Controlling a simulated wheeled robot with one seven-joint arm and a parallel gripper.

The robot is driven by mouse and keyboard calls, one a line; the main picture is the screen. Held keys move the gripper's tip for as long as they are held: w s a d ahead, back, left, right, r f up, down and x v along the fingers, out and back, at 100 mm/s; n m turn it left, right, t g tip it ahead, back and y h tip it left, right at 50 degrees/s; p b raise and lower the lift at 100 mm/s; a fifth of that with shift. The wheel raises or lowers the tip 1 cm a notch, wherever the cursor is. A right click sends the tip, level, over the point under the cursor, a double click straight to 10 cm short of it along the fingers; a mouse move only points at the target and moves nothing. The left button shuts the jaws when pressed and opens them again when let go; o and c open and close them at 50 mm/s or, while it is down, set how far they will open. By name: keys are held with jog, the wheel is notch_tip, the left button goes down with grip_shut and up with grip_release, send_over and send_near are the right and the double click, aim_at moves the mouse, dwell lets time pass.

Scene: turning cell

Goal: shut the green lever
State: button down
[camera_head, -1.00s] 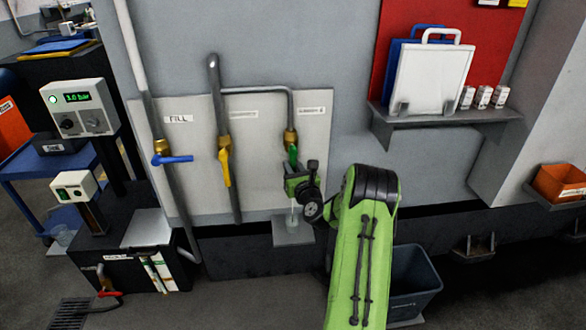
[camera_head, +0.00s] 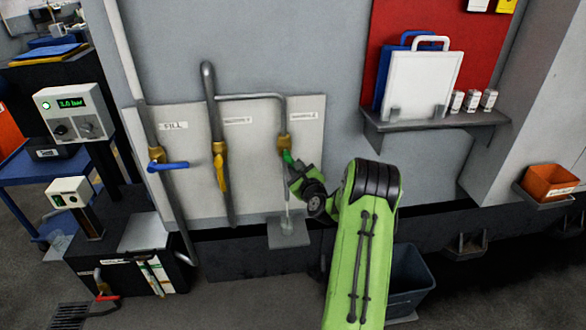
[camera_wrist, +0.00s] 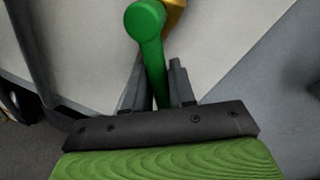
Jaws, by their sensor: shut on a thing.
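The green lever (camera_head: 287,157) sits on a brass valve (camera_head: 283,142) at the right end of the pipework. It tilts down and to the right. In the wrist view the green lever (camera_wrist: 150,38) fills the top middle, with its lower part between my two dark fingers. My gripper (camera_head: 295,171) is shut on it; the fingers also show in the wrist view (camera_wrist: 158,92). My gripper partly hides the lever's lower end in the head view. Below the valve, a thin pale outlet line runs down to a small clear cup (camera_head: 287,226) on a grey ledge (camera_head: 288,241).
A yellow lever (camera_head: 222,175) hangs down to the left, and a blue lever (camera_head: 168,166) points sideways further left. A shelf (camera_head: 437,124) with a white board is at the upper right. A dark bin (camera_head: 412,280) stands below my arm.

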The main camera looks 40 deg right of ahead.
jog(key=n, duration=0.1)
jog(key=d+r+n, duration=0.1)
jog(key=n, duration=0.1)
jog(key=s+r+n+g+p, duration=0.1)
jog(key=n, duration=0.1)
jog(key=shift+d+h, duration=0.25)
jog(key=shift+h, duration=0.15)
jog(key=shift+s+d+r+n+g+h+b, duration=0.15)
jog(key=shift+r+n+g+h+b, duration=0.15)
jog(key=shift+r+n, duration=0.65)
jog(key=shift+s+d+r+n+g+h+b, duration=0.1)
jog(key=shift+d+r+n+g+h+b, duration=0.2)
jog(key=shift+n, duration=1.05)
jog(key=shift+a+r, duration=0.15)
jog(key=c, duration=1.1)
grip_release()
jog(key=shift+a, duration=0.1)
jog(key=b+v, duration=0.1)
jog(key=v, duration=1.4)
jog(key=shift+s+a, duration=0.15)
jog(key=shift+s, duration=0.15)
